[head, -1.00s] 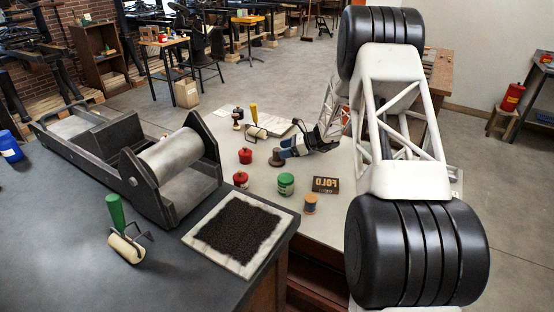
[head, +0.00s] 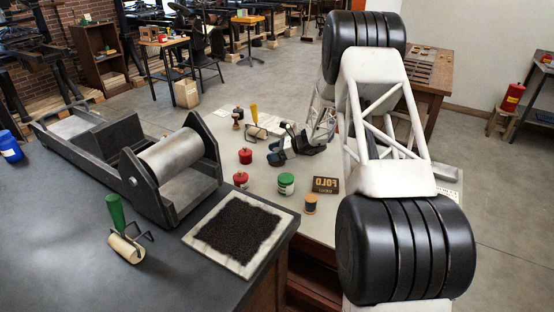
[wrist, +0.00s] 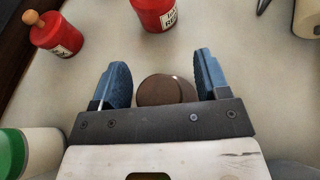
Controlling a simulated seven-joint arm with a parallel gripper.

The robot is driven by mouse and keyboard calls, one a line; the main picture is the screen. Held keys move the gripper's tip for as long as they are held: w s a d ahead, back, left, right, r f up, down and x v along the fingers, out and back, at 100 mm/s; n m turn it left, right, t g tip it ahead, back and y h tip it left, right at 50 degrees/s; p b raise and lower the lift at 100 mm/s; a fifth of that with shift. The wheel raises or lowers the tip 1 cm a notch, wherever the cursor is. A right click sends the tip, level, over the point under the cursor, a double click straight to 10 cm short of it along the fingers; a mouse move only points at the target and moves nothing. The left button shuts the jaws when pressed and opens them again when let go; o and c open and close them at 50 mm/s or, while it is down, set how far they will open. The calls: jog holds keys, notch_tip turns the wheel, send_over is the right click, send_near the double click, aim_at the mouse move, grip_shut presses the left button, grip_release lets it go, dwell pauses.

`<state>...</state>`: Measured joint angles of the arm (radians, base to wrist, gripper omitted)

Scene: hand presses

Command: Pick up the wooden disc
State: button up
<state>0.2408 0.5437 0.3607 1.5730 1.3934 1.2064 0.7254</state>
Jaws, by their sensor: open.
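A dark brown round piece (wrist: 165,90), seemingly the wooden disc, lies between the blue fingers of my gripper (wrist: 161,64) in the wrist view.
Two red cans (head: 245,156) (head: 240,179) stand left of the gripper. A yellow-handled roller (head: 255,125) lies behind. The dark bench (head: 60,230) fills the left.

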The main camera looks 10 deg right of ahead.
dwell(0.4)
jog(key=c, duration=1)
jog(key=shift+c, duration=0.2)
jog(key=shift+r, duration=0.2)
jog(key=shift+r, duration=4.8)
